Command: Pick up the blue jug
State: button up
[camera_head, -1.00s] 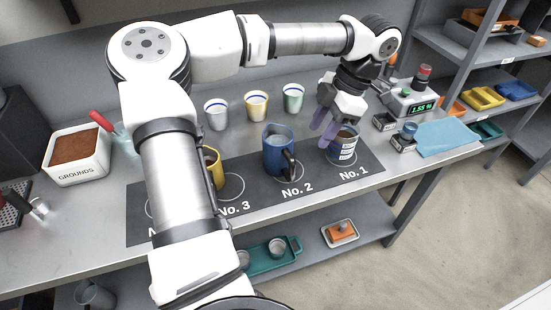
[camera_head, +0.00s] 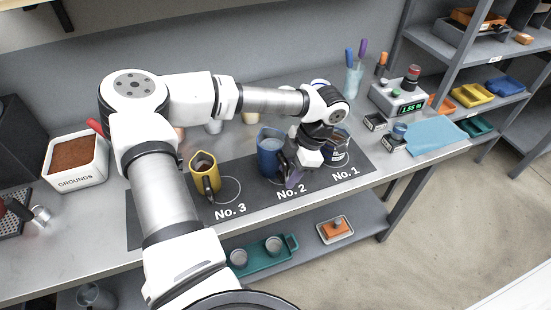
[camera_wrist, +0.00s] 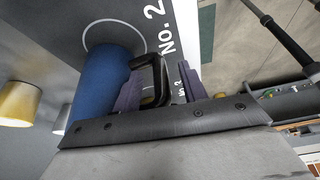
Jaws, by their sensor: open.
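The blue jug (camera_head: 267,148) stands upright at the No. 2 spot on the dark mat (camera_head: 245,206). My gripper (camera_head: 294,178) is at its front right, on the handle side, and hides part of it. In the wrist view the jug's blue body (camera_wrist: 98,88) is at left, with its black handle (camera_wrist: 158,72) pointing right. The two purple fingers of my gripper (camera_wrist: 160,88) are open, one on each side of the handle as seen there. I cannot tell whether either finger touches it.
A yellow jug (camera_head: 203,174) stands at No. 3, left of the blue jug. Cups stand behind, partly hidden by my arm. A scale (camera_head: 398,97) is further right.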

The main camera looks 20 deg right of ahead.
jog(key=shift+a+f, duration=0.15)
jog(key=shift+f, duration=0.15)
grip_shut()
jog(key=shift+w+r, duration=0.1)
jog(key=shift+r, duration=0.15)
dwell(0.4)
notch_tip(320, 180, up, 20)
jog(key=b, duration=0.4)
jog(key=shift+f, duration=0.2)
dwell(0.8)
